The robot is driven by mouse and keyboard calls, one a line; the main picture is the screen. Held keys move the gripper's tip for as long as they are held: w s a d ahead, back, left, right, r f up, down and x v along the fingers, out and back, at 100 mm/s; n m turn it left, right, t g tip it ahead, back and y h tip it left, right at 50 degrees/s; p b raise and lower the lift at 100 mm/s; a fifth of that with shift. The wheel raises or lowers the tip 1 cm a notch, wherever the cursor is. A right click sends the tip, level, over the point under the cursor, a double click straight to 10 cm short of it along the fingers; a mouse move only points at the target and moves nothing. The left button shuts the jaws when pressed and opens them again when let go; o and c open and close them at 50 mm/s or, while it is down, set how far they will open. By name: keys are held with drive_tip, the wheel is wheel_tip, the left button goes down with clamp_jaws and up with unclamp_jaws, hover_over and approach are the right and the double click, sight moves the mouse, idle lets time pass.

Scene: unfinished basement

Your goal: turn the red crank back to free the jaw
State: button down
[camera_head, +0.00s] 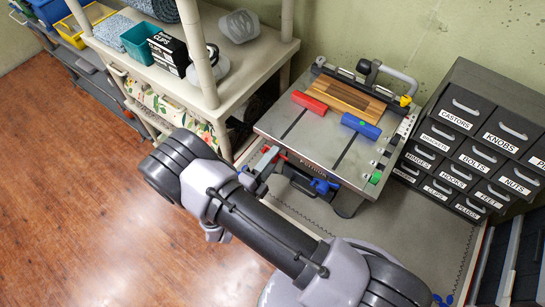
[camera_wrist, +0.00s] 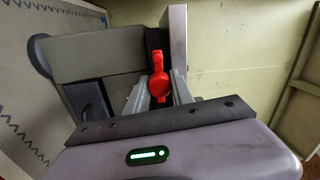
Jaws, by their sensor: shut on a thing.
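The red crank (camera_wrist: 159,86) stands upright in the middle of the wrist view, with a rounded lower part and a narrower top. My gripper (camera_wrist: 158,97) has one grey finger on each side of it and is shut on it. The crank is beside a grey upright bar (camera_wrist: 179,45) on the machine. In the head view a small red part (camera_head: 266,149) shows at the front left edge of the bench machine (camera_head: 290,133). My arm crosses in front there and hides much of that corner. I cannot make out the jaw clearly.
A striped wooden board (camera_head: 347,97), a red block (camera_head: 310,103) and a blue block (camera_head: 361,126) lie on the machine top. Labelled drawers (camera_head: 470,135) stand at right. A cream shelf (camera_head: 245,68) with bins stands at left. The wooden floor (camera_head: 75,200) is clear.

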idle(0.3)
drive_tip(key=c, duration=1.1)
unclamp_jaws()
drive_tip(key=v, duration=1.7)
drive_tip(key=shift+s, duration=0.15)
drive_tip(key=shift+a+f, duration=0.15)
